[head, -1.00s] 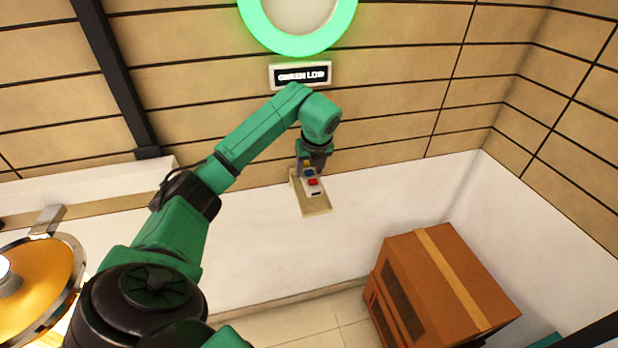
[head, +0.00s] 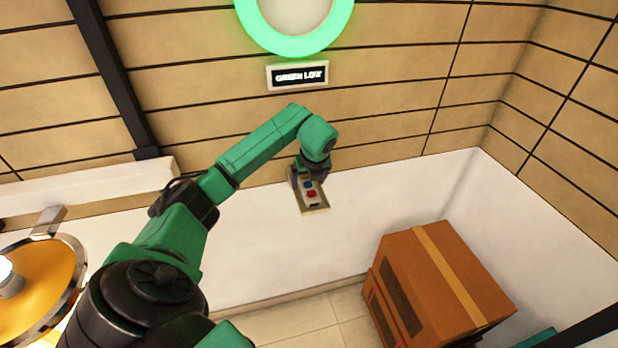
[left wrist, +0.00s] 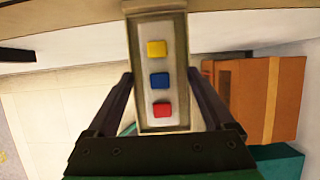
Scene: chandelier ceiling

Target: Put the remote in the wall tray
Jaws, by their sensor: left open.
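The remote (head: 309,189), pale with yellow, blue and red buttons, lies within the rim of the wall tray (head: 317,211), a small beige tray on the white wall. In the left wrist view the remote (left wrist: 159,62) lies lengthwise between the side rims of the tray (left wrist: 183,50). My left gripper (head: 306,173) is at the tray, its fingers open, one on each side of the tray and remote in the left wrist view (left wrist: 160,76). The remote's underside is hidden. My right gripper is not in view.
A green ring light (head: 297,48) and a "GREEN LOW" sign (head: 298,76) are on the wall above the tray. A brown cardboard box (head: 440,280) stands on the floor at the right. A round orange lamp (head: 35,285) is at the left.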

